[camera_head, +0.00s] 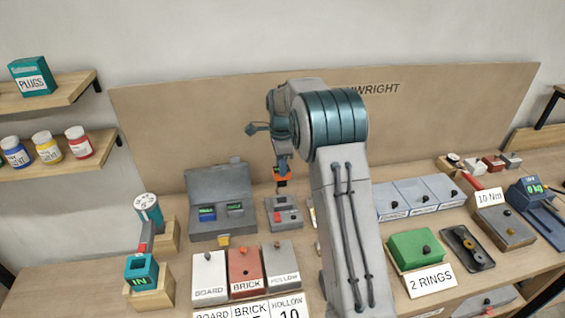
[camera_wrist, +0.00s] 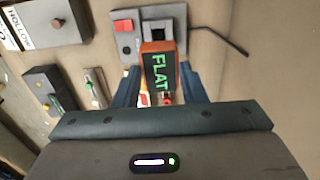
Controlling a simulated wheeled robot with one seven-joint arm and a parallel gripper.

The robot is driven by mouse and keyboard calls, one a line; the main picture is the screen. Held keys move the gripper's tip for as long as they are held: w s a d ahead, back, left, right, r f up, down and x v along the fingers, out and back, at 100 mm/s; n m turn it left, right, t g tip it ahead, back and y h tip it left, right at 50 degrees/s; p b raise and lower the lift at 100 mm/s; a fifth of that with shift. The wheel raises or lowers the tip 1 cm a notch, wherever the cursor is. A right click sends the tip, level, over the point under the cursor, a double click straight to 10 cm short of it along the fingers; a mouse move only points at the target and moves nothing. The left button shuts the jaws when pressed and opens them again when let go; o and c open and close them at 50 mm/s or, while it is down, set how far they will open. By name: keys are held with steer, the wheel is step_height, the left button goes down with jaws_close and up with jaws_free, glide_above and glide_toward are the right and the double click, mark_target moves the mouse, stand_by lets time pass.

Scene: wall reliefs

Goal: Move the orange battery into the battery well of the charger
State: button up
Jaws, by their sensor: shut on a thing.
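My gripper (camera_head: 283,172) is shut on the orange battery (camera_head: 281,182), whose dark face reads FLAT in green in the wrist view (camera_wrist: 158,72). The gripper's two blue fingers (camera_wrist: 161,84) stand on either side of it. The charger appears to be the small grey unit (camera_head: 285,225) on the bench below the battery. The wrist view shows the grey unit (camera_wrist: 126,42) with a red square and a dark opening (camera_wrist: 163,27) just beyond the battery's end. The battery partly covers the unit there, and I cannot tell whether they touch.
An open grey case (camera_head: 218,187) with blue and green items stands left of the unit. Blocks marked BOARD, BRICK (camera_head: 244,268) and HOLLOW sit in front. Pale blue boxes (camera_head: 413,195) and a green block (camera_head: 416,247) lie right of my arm. A thin dark bent rod (camera_wrist: 222,38) lies beside the unit.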

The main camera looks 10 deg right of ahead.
steer(key=shift+f+b, duration=1.75)
steer(key=shift+f, duration=1.15)
steer(key=shift+f+b, duration=1.4)
steer(key=shift+f, duration=0.9)
steer(key=o, duration=1.4)
steer(key=shift+c, duration=0.2)
step_height(320, 180, up, 14)
steer(key=shift+s+d+f+b, duration=0.1)
steer(key=shift+s+b, duration=0.05)
steer(key=shift+b, duration=0.7)
